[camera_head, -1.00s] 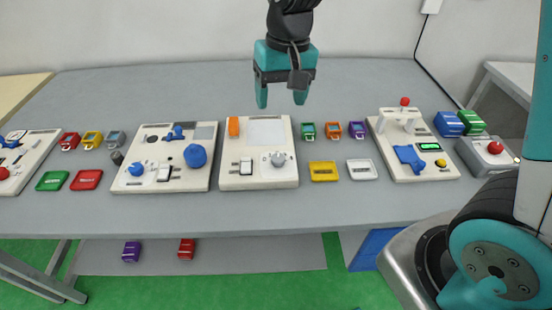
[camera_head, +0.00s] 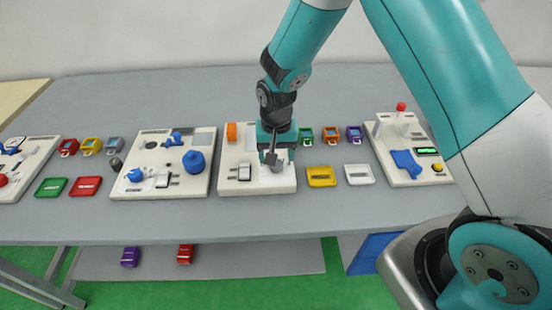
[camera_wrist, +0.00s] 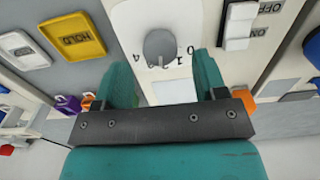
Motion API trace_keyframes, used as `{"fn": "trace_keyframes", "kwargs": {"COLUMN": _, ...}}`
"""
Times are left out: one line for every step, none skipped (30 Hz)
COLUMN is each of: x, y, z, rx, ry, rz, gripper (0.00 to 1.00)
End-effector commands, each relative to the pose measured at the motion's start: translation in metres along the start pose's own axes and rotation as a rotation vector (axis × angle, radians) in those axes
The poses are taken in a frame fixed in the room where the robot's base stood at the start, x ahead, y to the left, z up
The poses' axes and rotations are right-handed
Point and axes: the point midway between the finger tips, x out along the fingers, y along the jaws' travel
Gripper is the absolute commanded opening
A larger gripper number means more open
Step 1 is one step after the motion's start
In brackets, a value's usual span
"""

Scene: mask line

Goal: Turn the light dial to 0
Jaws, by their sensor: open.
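The light dial (camera_wrist: 160,46) is a grey round knob on a white panel (camera_wrist: 127,17), with numbers printed beside it; 0 and 1 are readable in the wrist view. In the head view the dial (camera_head: 278,168) shows just below my gripper, partly hidden. My gripper (camera_head: 277,155) is over the panel (camera_head: 240,188). In the wrist view its two teal fingers (camera_wrist: 163,75) are apart, with the dial ahead between and beyond the fingertips. No contact with the dial is visible. The dial's exact pointer setting is unclear.
A white ON/OFF switch (camera_wrist: 238,22) sits beside the dial on the same panel. A yellow HOLD tray (camera_wrist: 73,37) and a white tray (camera_wrist: 22,48) lie on the other side. Another panel with a blue knob (camera_head: 194,162) stands to the left.

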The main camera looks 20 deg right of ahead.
Motion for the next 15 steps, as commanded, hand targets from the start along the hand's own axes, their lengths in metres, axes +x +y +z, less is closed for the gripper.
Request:
{"fn": "trace_keyframes", "kwargs": {"x": 0.007, "y": 0.0, "z": 0.001, "rx": 0.0, "ry": -0.004, "rz": 0.002, "gripper": 0.65}}
{"fn": "trace_keyframes", "kwargs": {"x": 0.012, "y": 0.0, "z": 0.001, "rx": 0.0, "ry": -0.003, "rz": 0.002, "gripper": 0.65}}
{"fn": "trace_keyframes", "kwargs": {"x": 0.017, "y": 0.0, "z": 0.001, "rx": 0.0, "ry": -0.003, "rz": 0.001, "gripper": 0.65}}
{"fn": "trace_keyframes", "kwargs": {"x": 0.02, "y": 0.0, "z": 0.001, "rx": 0.0, "ry": -0.003, "rz": 0.002, "gripper": 0.65}}
{"fn": "trace_keyframes", "kwargs": {"x": 0.022, "y": 0.0, "z": 0.0, "rx": -0.001, "ry": -0.002, "rz": 0.001, "gripper": 0.65}}
{"fn": "trace_keyframes", "kwargs": {"x": 0.025, "y": 0.0, "z": 0.0, "rx": 0.0, "ry": -0.001, "rz": 0.0, "gripper": 0.65}}
{"fn": "trace_keyframes", "kwargs": {"x": 0.027, "y": 0.0, "z": 0.0, "rx": 0.0, "ry": -0.001, "rz": 0.0, "gripper": 0.65}}
{"fn": "trace_keyframes", "kwargs": {"x": 0.029, "y": 0.0, "z": 0.0, "rx": -0.001, "ry": -0.001, "rz": 0.0, "gripper": 0.65}}
{"fn": "trace_keyframes", "kwargs": {"x": 0.03, "y": 0.0, "z": 0.0, "rx": -0.001, "ry": -0.001, "rz": 0.0, "gripper": 0.65}}
{"fn": "trace_keyframes", "kwargs": {"x": 0.03, "y": 0.0, "z": 0.0, "rx": -0.001, "ry": 0.0, "rz": 0.0, "gripper": 0.65}}
{"fn": "trace_keyframes", "kwargs": {"x": 0.031, "y": 0.0, "z": 0.0, "rx": -0.001, "ry": 0.0, "rz": 0.0, "gripper": 0.65}}
{"fn": "trace_keyframes", "kwargs": {"x": 0.031, "y": 0.0, "z": 0.0, "rx": -0.001, "ry": 0.0, "rz": 0.0, "gripper": 0.65}}
{"fn": "trace_keyframes", "kwargs": {"x": 0.031, "y": 0.0, "z": 0.0, "rx": -0.001, "ry": 0.0, "rz": 0.0, "gripper": 0.65}}
{"fn": "trace_keyframes", "kwargs": {"x": 0.031, "y": 0.0, "z": 0.0, "rx": -0.001, "ry": 0.0, "rz": 0.0, "gripper": 0.65}}
{"fn": "trace_keyframes", "kwargs": {"x": 0.031, "y": 0.0, "z": 0.0, "rx": -0.001, "ry": 0.0, "rz": 0.0, "gripper": 0.65}}
